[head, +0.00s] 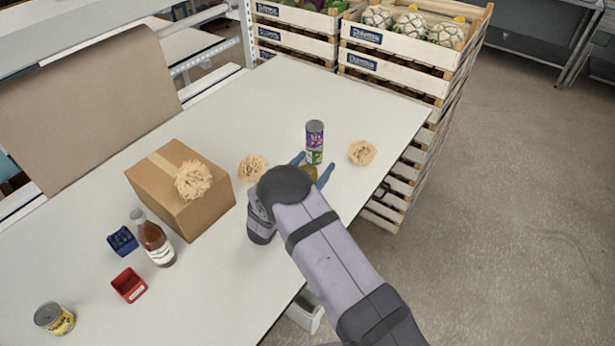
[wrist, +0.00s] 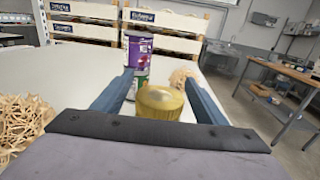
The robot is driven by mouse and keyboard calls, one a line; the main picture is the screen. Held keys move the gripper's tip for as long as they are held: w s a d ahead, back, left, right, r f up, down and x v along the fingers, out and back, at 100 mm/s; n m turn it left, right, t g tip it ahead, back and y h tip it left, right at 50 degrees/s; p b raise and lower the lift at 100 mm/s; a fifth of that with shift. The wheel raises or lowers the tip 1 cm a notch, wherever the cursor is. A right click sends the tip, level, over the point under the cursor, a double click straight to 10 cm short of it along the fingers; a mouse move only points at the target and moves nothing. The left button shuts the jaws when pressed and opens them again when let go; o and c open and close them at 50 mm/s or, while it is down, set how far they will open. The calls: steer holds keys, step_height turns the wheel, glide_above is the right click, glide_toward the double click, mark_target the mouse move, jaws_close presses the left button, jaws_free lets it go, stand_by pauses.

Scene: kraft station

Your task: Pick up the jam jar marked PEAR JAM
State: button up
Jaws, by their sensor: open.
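A jar with a gold lid (wrist: 160,101) stands between the two blue fingers of my gripper (wrist: 158,76) in the wrist view. In the head view only a small yellowish part of the jar (head: 311,172) shows beyond my arm. Its label is hidden, so I cannot read its name. My gripper (head: 312,167) is open, with one finger on each side of the jar. I cannot tell whether either finger touches it.
A purple can (head: 315,132) is stacked on a green-labelled can (head: 314,156) just beyond the jar. Shaving piles (head: 252,167) (head: 362,152) lie on either side. A cardboard box (head: 180,195), brown bottle (head: 153,240), red bin (head: 129,286), blue bin (head: 122,241) and yellow-labelled can (head: 55,318) stand left.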

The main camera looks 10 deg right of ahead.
steer(key=shift+w+d, duration=0.15)
steer(key=shift+w, duration=0.05)
steer(key=shift+c, duration=0.6)
steer(key=c, duration=1.3)
steer(key=shift+r, duration=0.15)
step_height(320, 180, up, 10)
steer(key=b, duration=0.3)
steer(key=shift+b, duration=0.35)
